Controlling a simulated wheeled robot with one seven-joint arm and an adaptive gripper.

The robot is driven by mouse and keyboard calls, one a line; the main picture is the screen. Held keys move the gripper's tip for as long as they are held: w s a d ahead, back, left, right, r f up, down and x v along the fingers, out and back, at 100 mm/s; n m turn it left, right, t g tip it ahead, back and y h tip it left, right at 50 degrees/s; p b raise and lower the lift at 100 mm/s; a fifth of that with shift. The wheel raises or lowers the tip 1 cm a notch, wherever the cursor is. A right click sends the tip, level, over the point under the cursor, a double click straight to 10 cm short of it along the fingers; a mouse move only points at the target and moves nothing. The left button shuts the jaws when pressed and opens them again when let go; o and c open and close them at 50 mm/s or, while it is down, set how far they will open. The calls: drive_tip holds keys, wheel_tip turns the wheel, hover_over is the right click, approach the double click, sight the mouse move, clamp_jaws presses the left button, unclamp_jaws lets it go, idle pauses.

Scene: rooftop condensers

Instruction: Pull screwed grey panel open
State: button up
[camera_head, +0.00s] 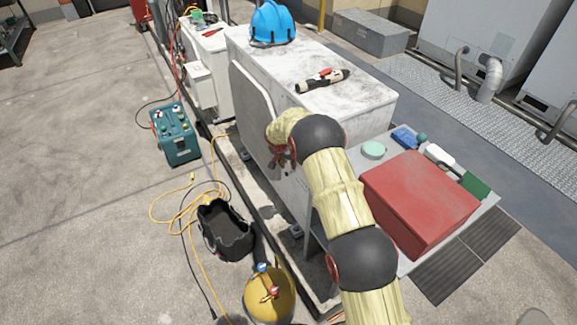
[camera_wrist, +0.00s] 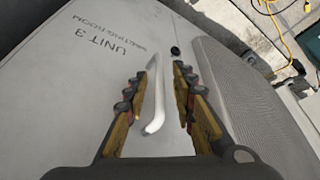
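The grey panel (camera_wrist: 90,75) fills much of the wrist view, with upside-down dark lettering "UNIT 3 WAITING ROOM". A white bar handle (camera_wrist: 156,112) stands out from it. A small black knob or screw head (camera_wrist: 175,51) sits just beyond the handle. My gripper (camera_wrist: 161,72) is open, its fingers on either side of the handle, with gaps showing. In the head view the panel (camera_head: 249,92) is on the left side of the white condenser unit (camera_head: 322,98). My gripper (camera_head: 280,155) is at its lower part, mostly hidden by my arm. The other fixings cannot be made out.
A blue helmet (camera_head: 271,24) and a cordless tool (camera_head: 322,81) lie on the unit. A red box (camera_head: 418,200) stands on a side table. A black bag (camera_head: 226,230), yellow cylinder (camera_head: 268,297), teal case (camera_head: 175,136) and yellow cable (camera_head: 168,205) lie left of the unit.

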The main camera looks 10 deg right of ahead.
drive_tip(key=shift+c, duration=0.9)
drive_tip(key=c, duration=0.4)
clamp_jaws()
